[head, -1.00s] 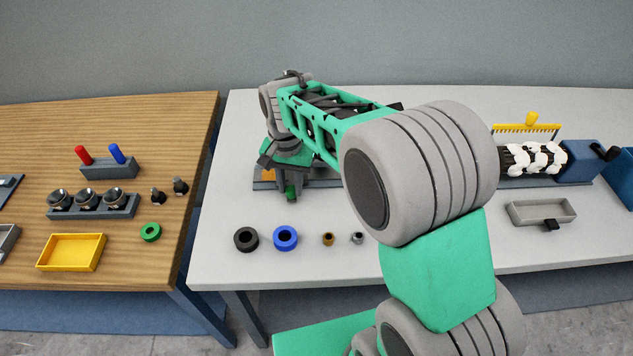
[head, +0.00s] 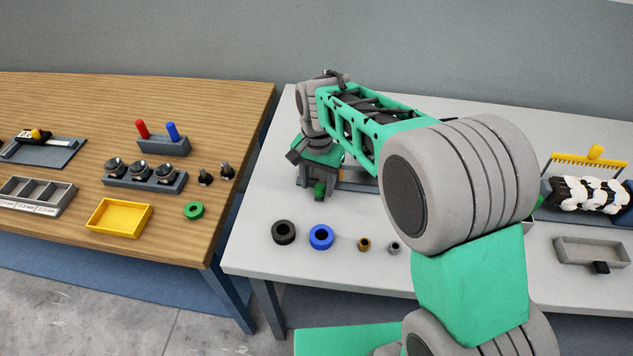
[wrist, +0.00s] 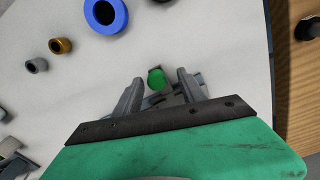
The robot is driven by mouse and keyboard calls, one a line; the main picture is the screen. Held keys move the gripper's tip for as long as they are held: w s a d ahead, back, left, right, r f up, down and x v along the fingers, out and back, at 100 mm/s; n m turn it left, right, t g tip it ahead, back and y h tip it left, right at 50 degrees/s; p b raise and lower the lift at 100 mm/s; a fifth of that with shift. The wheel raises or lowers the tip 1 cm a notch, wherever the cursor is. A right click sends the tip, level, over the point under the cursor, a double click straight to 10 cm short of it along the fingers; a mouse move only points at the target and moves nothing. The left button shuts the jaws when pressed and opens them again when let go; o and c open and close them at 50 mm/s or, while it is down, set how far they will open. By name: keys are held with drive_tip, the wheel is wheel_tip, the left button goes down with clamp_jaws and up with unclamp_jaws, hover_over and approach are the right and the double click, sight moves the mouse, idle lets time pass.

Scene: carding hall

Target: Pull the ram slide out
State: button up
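A green knob (wrist: 157,79) on a grey part, which I take to be the ram slide's handle, shows in the wrist view. My gripper (wrist: 160,76) is open, with one finger on each side of the knob and a visible gap to both. In the head view my gripper (head: 318,188) points down at the back left of the white table, with the green knob (head: 320,191) at its fingers. My arm hides most of the fixture (head: 358,176) behind it, so how far the slide sits in or out cannot be told.
On the white table (head: 262,258), a black ring (head: 283,232), a blue ring (head: 321,237), a brass bushing (head: 364,244) and a grey bushing (head: 394,248) lie in front of the fixture. A wooden table (head: 60,100) with trays stands at the left.

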wheel_tip(320, 180, up, 8)
drive_tip(key=shift+f+b, duration=0.1)
drive_tip(key=shift+b, duration=0.25)
drive_tip(key=s+d+f+n+t, duration=0.1)
drive_tip(key=s+d+n+t, duration=0.2)
drive_tip(key=s+d, duration=0.8)
drive_tip(key=s+n, duration=0.2)
drive_tip(key=s, duration=0.2)
drive_tip(key=shift+s+d+f, duration=0.25)
drive_tip(key=shift+d+f, duration=0.15)
idle(1.2)
